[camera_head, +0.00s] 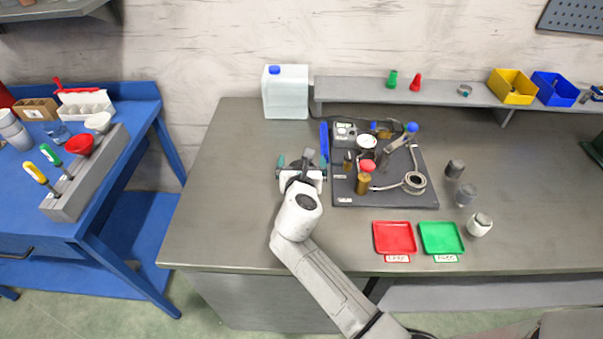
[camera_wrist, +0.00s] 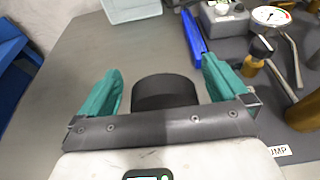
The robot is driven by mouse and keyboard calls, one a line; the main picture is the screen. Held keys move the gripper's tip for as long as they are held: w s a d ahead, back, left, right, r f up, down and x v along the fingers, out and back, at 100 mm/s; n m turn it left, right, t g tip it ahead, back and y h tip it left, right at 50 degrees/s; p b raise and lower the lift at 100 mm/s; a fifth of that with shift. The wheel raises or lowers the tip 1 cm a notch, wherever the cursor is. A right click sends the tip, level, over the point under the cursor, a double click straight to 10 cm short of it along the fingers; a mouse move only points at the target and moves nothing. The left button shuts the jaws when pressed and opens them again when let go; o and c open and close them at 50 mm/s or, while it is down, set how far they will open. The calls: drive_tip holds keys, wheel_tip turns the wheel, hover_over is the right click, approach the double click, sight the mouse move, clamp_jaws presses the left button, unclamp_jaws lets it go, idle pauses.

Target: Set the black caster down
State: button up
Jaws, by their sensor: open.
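The black caster (camera_wrist: 165,92) is a short dark cylinder with a flat top, upright between the teal fingers of my gripper (camera_head: 302,162) in the wrist view. My gripper is open, with a visible gap between the caster and each finger. The caster's lower part is hidden behind my gripper's body, so its contact with the grey tabletop (camera_head: 230,200) cannot be seen directly. In the head view my gripper is over the table, just left of the dark mat (camera_head: 395,199), and mostly covers the caster.
A blue bar (camera_head: 324,142) lies close to my gripper's right. The mat holds a gauge (camera_head: 367,142), a red-topped post and several metal parts. A white jug (camera_head: 286,93) stands behind. Red (camera_head: 395,238) and green (camera_head: 441,238) trays lie at front right. The table's left is clear.

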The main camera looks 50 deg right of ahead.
drive_tip(key=shift+w+d+f, duration=0.1)
drive_tip(key=shift+w+d, duration=0.1)
drive_tip(key=shift+d, duration=0.1)
drive_tip(key=c, duration=1.4)
